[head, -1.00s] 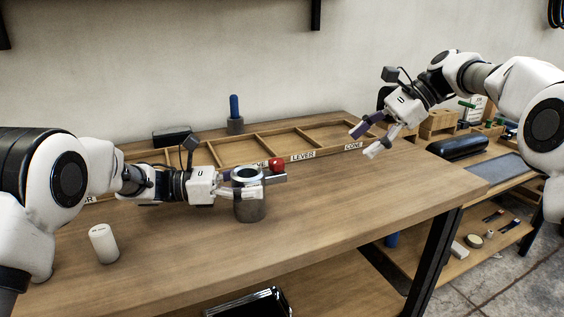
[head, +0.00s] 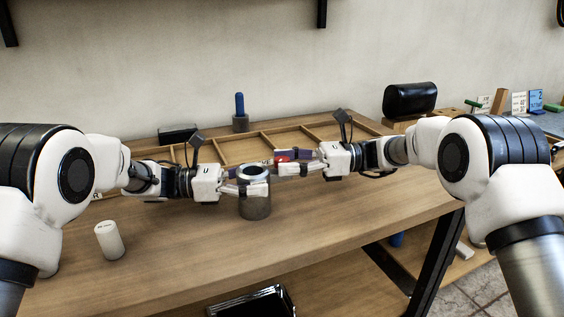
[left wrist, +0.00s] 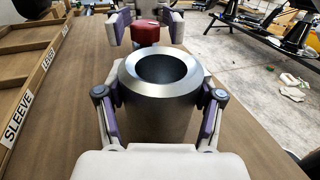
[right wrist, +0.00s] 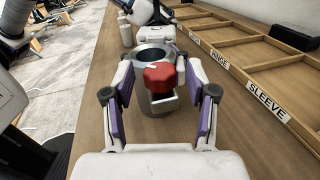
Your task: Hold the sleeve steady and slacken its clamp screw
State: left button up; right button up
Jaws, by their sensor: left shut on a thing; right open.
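The sleeve is a grey metal cylinder with a wide bore (head: 254,203); it stands upright on the workbench. It also shows in the left wrist view (left wrist: 160,110). My left gripper (head: 248,181) is shut on the sleeve, one finger on each side. The clamp screw has a red knob (right wrist: 160,76) on a small grey block at the sleeve's side; the knob also shows in the left wrist view (left wrist: 145,32). My right gripper (right wrist: 160,85) is open, with its fingers on either side of the red knob. Contact with the knob is not clear.
A wooden tray with labelled compartments (right wrist: 240,62) lies along the back of the bench (head: 330,225). A white cylinder (head: 109,240) stands at the front left. A blue-handled tool (head: 240,112) stands behind the tray. The bench front right is clear.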

jog(key=shift+a, duration=0.6)
grip_shut()
jog(key=n+g, duration=0.3)
jog(key=g, duration=0.1)
jog(key=shift+w+f+g+h, duration=0.1)
jog(key=shift+g+h, duration=0.2)
jog(key=shift+h, duration=0.1)
jog(key=shift+n+g+h, duration=0.4)
jog(key=shift+n+g, duration=0.1)
jog(key=shift+g, duration=0.4)
